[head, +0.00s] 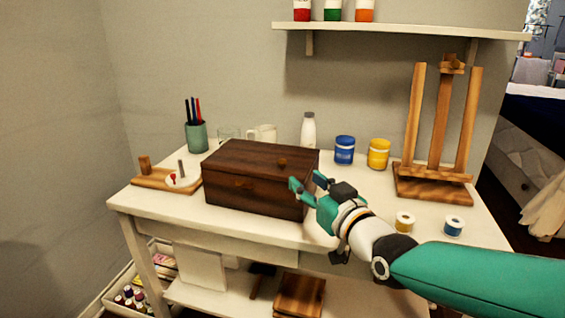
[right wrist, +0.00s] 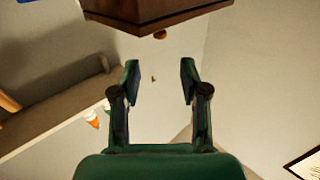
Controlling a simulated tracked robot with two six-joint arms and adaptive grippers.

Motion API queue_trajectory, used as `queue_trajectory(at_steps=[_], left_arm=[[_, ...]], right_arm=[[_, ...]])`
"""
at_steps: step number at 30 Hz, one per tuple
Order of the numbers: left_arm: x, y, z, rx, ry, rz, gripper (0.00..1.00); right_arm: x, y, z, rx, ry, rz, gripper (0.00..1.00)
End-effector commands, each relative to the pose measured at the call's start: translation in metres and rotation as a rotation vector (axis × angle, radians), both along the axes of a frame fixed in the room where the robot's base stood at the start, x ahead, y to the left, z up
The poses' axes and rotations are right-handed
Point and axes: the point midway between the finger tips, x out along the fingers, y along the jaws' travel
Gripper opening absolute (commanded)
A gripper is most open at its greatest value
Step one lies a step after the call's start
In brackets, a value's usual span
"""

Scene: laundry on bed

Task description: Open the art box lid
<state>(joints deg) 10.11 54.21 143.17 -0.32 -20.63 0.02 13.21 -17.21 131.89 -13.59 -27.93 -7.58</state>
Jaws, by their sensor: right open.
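The art box (head: 243,190) is a dark brown wooden box on the white table, and its lid (head: 255,160) is shut. My left gripper is not in view.
A green pen cup (head: 196,136), a white bottle (head: 308,130), and blue (head: 344,150) and yellow (head: 378,154) jars stand behind the box. A wooden easel (head: 433,180) is at the right. Two small pots (head: 404,222) stand at the front right. A shelf (head: 400,31) hangs above.

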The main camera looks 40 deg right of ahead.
Motion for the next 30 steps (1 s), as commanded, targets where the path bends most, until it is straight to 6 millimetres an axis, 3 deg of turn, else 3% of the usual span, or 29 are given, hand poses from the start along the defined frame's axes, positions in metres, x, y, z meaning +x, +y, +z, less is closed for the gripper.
queue_trajectory(at_steps=[9, 15, 21, 30], left_arm=[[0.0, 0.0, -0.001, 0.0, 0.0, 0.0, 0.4], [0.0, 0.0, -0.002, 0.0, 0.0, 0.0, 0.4], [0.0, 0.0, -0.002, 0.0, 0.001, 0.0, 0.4], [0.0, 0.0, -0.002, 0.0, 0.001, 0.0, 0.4]], right_arm=[[0.071, -0.008, -0.001, 0.001, 0.002, 0.002, 0.44], [0.1, -0.012, -0.001, 0.0, 0.0, 0.001, 0.44], [0.113, -0.014, -0.001, 0.0, 0.001, 0.002, 0.44], [0.114, -0.013, -0.001, 0.001, 0.001, 0.002, 0.41]])
